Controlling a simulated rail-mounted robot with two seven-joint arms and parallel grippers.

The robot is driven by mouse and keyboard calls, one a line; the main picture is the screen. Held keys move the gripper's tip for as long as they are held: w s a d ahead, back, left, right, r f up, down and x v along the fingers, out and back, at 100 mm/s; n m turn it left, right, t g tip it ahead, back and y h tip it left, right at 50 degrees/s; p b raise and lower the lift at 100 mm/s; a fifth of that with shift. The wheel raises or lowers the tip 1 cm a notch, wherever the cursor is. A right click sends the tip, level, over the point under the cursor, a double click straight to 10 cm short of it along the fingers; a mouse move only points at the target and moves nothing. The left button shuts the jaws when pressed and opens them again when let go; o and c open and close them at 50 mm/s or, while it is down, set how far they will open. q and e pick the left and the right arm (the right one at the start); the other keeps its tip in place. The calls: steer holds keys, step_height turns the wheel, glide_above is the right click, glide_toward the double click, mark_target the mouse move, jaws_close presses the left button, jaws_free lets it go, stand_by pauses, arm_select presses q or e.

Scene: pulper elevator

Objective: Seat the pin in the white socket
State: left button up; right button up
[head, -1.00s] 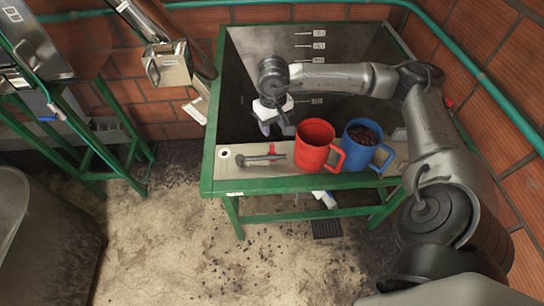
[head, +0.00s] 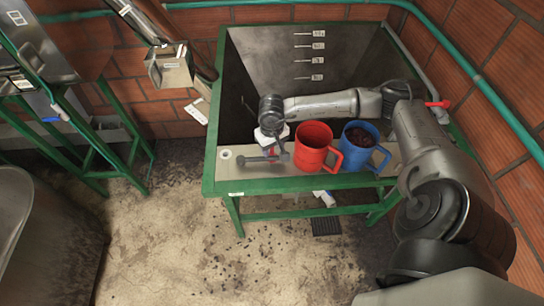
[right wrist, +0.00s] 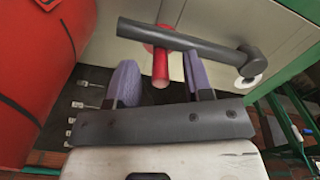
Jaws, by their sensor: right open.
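The pin is a dark grey bar (head: 252,159) with a red stub, lying on the pale ledge at the front of the green-framed tank. The right wrist view shows the grey bar (right wrist: 188,40) and the red stub (right wrist: 160,68). The white socket (head: 225,154) is a pale ring with a dark hole at the ledge's left end; part of it shows beyond the bar's round end (right wrist: 252,81). My right gripper (head: 277,155) is open at the pin. Its purple fingers (right wrist: 161,82) stand on either side of the red stub, with visible gaps. My left gripper is out of view.
A red mug (head: 313,148) stands close to the right of my right gripper. A blue mug (head: 361,147) with dark contents stands farther right. The tank's green frame (head: 300,184) edges the ledge. The floor in front is mostly clear.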

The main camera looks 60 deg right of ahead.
steer(key=shift+f, duration=0.1)
jaws_close()
stand_by(0.4)
